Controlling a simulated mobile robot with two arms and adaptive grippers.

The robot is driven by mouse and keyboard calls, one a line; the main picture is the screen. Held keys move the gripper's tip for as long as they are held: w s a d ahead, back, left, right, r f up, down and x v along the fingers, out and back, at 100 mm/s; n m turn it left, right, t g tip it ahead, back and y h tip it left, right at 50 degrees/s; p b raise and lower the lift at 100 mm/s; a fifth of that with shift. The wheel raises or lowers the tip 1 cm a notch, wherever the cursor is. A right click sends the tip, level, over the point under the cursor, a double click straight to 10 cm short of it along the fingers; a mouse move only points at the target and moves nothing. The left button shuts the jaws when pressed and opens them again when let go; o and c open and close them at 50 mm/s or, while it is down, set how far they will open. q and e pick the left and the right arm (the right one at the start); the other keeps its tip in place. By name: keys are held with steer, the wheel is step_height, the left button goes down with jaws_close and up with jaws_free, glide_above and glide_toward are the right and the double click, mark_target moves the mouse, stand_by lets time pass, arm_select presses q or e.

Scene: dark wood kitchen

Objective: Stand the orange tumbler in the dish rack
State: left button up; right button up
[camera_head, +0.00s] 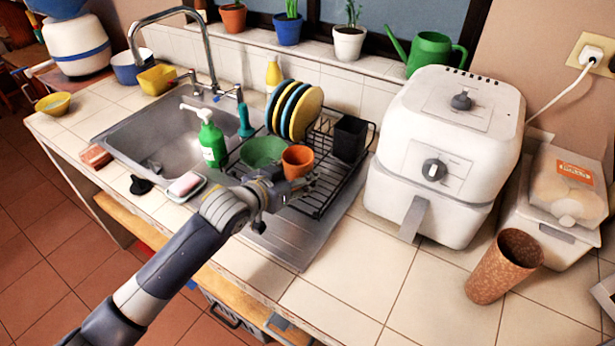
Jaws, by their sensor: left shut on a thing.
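The orange tumbler (298,160) is upright, with its open rim facing up, at the front part of the black wire dish rack (328,200). My left gripper (293,183) reaches in from the lower left and is shut on the tumbler low down. The gripper hides the tumbler's base, so I cannot tell whether it touches the rack. The rack also holds a row of yellow and blue plates (305,112), a green bowl (263,151) just left of the tumbler, and a black holder (350,138) at the right. My right gripper is not in view.
A green soap bottle (212,145) and the sink (165,140) are left of the rack. A white air fryer (440,160) stands close on its right. The front counter is mostly clear.

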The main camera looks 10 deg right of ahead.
arm_select(q)
steer(key=shift+w+d, duration=0.15)
steer(key=shift+d, duration=0.45)
steer(key=shift+w+d, duration=0.15)
steer(key=shift+d, duration=0.45)
steer(key=shift+d+f, duration=0.15)
steer(key=shift+f, duration=0.05)
step_height(320, 180, down, 3)
steer(key=shift+p, duration=0.6)
steer(key=shift+f, duration=0.15)
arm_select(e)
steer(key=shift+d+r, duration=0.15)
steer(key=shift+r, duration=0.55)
arm_select(q)
steer(key=shift+f, duration=0.2)
steer(key=o, duration=0.8)
steer(key=shift+o, duration=0.2)
